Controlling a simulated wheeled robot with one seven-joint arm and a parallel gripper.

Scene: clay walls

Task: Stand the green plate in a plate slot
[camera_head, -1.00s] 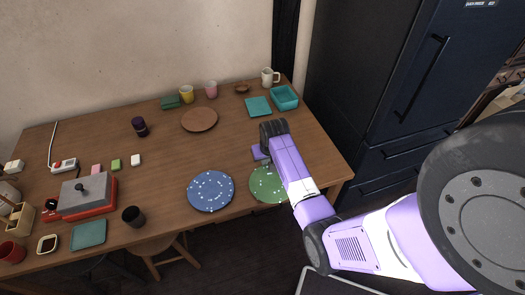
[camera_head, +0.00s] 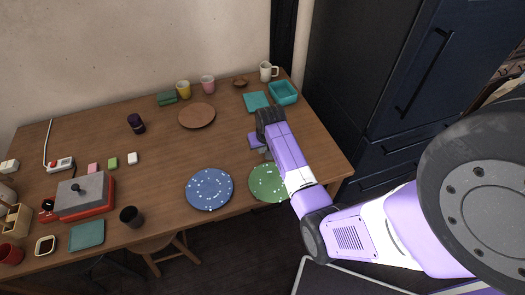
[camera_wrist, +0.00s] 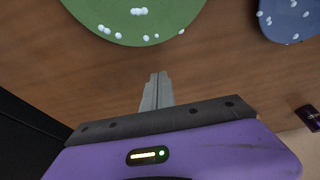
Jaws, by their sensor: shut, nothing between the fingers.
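The green plate (camera_head: 268,184) with white spots lies flat on the wooden table near its front edge, partly hidden by my arm in the head view. In the wrist view the green plate (camera_wrist: 135,18) shows at the top, cut off by the frame. My gripper (camera_wrist: 158,80) is shut and empty, its fingertips over bare wood and apart from the plate. In the head view my gripper (camera_head: 263,153) is just behind the plate, mostly hidden by my wrist. No plate slot can be made out in these frames.
A spotted blue plate (camera_head: 210,189) lies left of the green one. A brown plate (camera_head: 197,116), teal square plate (camera_head: 257,101) and teal bowl (camera_head: 284,92) are farther back. A dark fridge (camera_head: 390,80) is at right. The middle table is clear.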

